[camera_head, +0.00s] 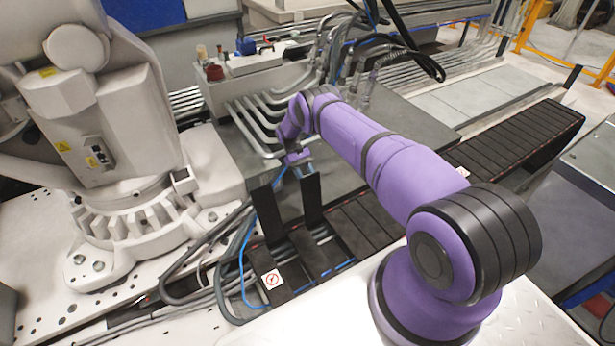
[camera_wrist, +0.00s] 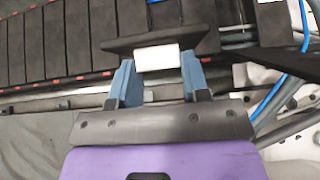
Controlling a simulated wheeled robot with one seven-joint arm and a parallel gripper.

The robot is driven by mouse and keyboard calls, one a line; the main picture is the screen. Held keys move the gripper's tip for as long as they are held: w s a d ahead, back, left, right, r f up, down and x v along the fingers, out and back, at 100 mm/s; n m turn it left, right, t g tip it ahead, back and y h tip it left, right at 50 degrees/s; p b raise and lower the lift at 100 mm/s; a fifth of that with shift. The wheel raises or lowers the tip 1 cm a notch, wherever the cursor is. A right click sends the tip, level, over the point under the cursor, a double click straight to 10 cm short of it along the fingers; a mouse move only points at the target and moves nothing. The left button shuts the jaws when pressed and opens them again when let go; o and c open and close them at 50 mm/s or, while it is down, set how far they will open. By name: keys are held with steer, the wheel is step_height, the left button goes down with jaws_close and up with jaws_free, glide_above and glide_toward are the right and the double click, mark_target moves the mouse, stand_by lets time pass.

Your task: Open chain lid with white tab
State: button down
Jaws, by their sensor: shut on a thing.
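The chain lid with the white tab is a dark plate (camera_wrist: 196,40) in the wrist view, raised and seen nearly edge-on. Its white tab (camera_wrist: 157,57) sits between the two blue fingers of my gripper (camera_wrist: 158,80), which is shut on it. In the head view my gripper (camera_head: 299,158) is at the top of this lid (camera_head: 311,195), which stands up from the cable chain (camera_head: 355,222). The tab is hidden there by my gripper.
Another dark lid (camera_head: 268,212) stands up just left of the held one. Blue and grey cables (camera_head: 243,262) run beside the chain. A closed lid with a warning sticker (camera_head: 272,279) lies in front. A large white robot (camera_head: 115,125) stands at left.

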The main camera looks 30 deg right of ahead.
mark_target(309, 177)
steer(key=shift+s+f, duration=0.1)
steer(key=shift+f, duration=0.25)
steer(key=c, duration=0.7)
jaws_free()
steer(key=shift+c, duration=0.2)
steer(key=shift+o, duration=0.7)
steer(key=shift+r, duration=0.1)
step_height(309, 177, up, 4)
steer(key=shift+f, duration=0.2)
steer(key=s+a+r, duration=0.1)
steer(key=s+a, duration=0.2)
steer(key=s, duration=1.2)
steer(key=shift+s+r, duration=0.15)
steer(key=shift+s, duration=0.1)
steer(key=shift+a+r, duration=0.1)
